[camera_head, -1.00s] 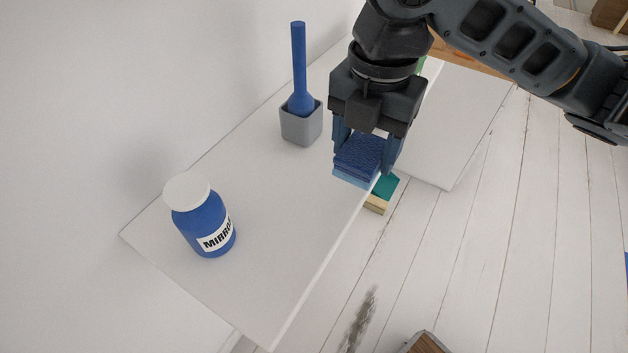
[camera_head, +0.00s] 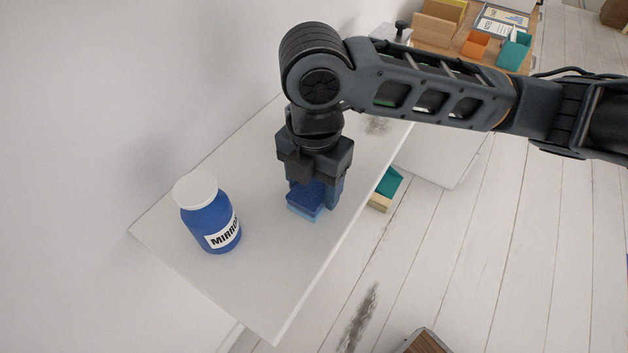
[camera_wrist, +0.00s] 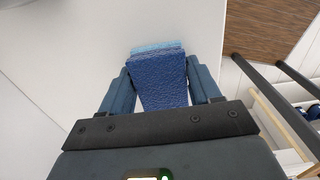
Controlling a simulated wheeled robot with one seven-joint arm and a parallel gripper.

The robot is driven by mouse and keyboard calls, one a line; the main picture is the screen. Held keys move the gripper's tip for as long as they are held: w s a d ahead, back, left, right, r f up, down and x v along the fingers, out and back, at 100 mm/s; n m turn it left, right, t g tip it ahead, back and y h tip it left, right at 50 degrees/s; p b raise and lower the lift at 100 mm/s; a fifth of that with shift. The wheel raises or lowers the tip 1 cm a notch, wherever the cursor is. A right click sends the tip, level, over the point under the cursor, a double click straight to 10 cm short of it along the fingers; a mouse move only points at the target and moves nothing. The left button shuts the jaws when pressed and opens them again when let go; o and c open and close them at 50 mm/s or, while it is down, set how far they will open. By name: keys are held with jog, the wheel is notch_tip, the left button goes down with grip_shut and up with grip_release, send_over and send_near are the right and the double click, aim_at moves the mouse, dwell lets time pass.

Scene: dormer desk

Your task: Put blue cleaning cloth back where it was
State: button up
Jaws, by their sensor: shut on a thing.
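The blue cleaning cloth (camera_head: 306,200) is a small folded block, dark blue on top with a lighter blue layer below. My gripper (camera_head: 316,190) points down over the white shelf (camera_head: 290,270) and is shut on the cloth. In the wrist view the cloth (camera_wrist: 158,80) sits between the two fingers of my gripper (camera_wrist: 160,88), with its pale blue end facing the white surface. The cloth is at or just above the shelf top; I cannot tell whether it touches.
A blue bottle with a white cap (camera_head: 208,215) stands left of the cloth. My arm hides the area behind. The front part of the shelf is clear. A teal item (camera_head: 388,183) shows beyond the shelf's right edge, and a wooden desk (camera_head: 462,45) with boxes stands at the back.

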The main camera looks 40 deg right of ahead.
aim_at(315, 186)
jog(key=o, duration=0.9)
jog(key=shift+o, duration=0.2)
notch_tip(315, 186, up, 12)
